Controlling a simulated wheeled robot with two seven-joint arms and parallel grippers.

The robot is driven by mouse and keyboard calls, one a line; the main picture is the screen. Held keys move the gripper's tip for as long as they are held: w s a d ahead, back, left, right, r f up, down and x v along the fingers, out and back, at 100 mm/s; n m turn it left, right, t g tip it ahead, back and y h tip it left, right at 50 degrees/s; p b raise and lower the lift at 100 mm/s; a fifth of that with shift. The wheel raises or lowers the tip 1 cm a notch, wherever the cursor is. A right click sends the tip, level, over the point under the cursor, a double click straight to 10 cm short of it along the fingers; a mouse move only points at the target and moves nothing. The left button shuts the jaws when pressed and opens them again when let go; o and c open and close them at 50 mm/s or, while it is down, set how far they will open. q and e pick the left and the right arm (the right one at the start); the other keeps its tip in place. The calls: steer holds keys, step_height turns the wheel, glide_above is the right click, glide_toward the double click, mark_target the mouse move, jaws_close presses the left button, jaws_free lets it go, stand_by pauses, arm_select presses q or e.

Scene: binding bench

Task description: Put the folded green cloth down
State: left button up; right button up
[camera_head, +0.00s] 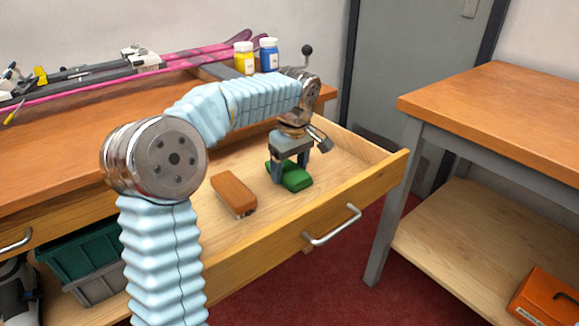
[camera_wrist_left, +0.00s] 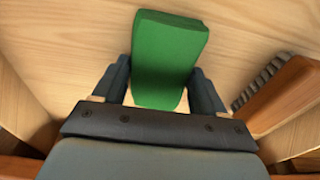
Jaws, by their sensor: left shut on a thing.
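The folded green cloth (camera_head: 291,176) is inside the open drawer, toward its right part. My left gripper (camera_head: 290,170) reaches down into the drawer from above and is shut on the cloth. In the left wrist view the cloth (camera_wrist_left: 168,58) lies between the two fingers (camera_wrist_left: 163,85), with its far end sticking out beyond them. The cloth looks at or very close to the drawer floor; I cannot tell whether it touches. My right gripper is not in view.
A brush with a wooden back (camera_head: 233,194) lies in the drawer, left of the cloth. The drawer front (camera_head: 290,217) with its metal handle stands as an edge. Yellow (camera_head: 244,58) and blue (camera_head: 269,55) jars stand on the bench behind. The drawer floor right of the cloth is free.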

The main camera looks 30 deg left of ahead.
mark_target(293, 172)
arm_select(q)
steer(key=o, duration=0.9)
steer(key=shift+f, duration=0.1)
steer(key=shift+o, duration=0.2)
steer(key=shift+r, duration=0.25)
step_height(293, 172, up, 12)
steer(key=d+p, duration=0.1)
steer(key=p, duration=0.1)
steer(key=shift+s+d+f, duration=0.15)
steer(key=shift+s+d, duration=0.05)
steer(key=shift+s, duration=0.1)
